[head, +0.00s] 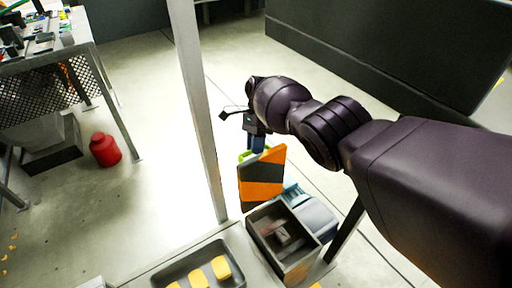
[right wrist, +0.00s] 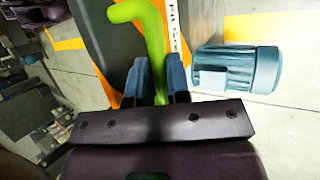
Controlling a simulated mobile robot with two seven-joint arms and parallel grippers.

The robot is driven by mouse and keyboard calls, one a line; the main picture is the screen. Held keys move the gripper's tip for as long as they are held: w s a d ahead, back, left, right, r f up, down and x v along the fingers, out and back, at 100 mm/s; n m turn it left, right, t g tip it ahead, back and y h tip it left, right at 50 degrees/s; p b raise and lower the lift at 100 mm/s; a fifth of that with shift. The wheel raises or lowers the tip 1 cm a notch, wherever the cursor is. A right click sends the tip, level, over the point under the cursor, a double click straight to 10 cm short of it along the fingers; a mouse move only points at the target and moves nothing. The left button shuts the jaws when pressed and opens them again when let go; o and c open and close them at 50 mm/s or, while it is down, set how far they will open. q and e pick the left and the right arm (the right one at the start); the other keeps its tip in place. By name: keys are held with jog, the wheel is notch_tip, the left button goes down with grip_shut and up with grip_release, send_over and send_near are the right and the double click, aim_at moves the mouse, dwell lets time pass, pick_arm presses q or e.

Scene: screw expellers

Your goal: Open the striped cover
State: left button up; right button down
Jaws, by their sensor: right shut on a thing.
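The striped cover (head: 262,176) is orange and black and stands steeply tilted at the back left of a dark open-topped box (head: 262,245). Its green handle (head: 245,155) is at its upper edge and shows large in the right wrist view (right wrist: 152,28). My right gripper (head: 258,145) is at the top of the cover, and its blue fingers (right wrist: 160,82) are shut on the green handle. The box interior shows, with a small greyish part inside. Where the cover meets the box is hard to make out. My left gripper is not in view.
A blue-grey motor (head: 312,215) sits right of the box; it also shows in the right wrist view (right wrist: 238,68). A grey post (head: 200,110) rises just left of the cover. A tray (head: 180,268) with yellow pieces is at front left. A red canister (head: 105,149) stands on the floor.

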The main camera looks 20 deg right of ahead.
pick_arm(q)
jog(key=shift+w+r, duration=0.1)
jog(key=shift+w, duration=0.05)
pick_arm(e)
jog(key=shift+x, duration=0.8)
jog(key=shift+w+d+f, duration=0.1)
jog(key=c, duration=1.4)
grip_release()
jog(key=o, duration=0.3)
jog(key=shift+w, duration=0.2)
jog(key=shift+r, duration=0.45)
pick_arm(q)
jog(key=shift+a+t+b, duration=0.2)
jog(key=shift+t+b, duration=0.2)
jog(key=shift+b, duration=0.4)
pick_arm(e)
jog(key=v, duration=0.7)
jog(key=shift+w, duration=0.25)
jog(key=shift+r, duration=0.15)
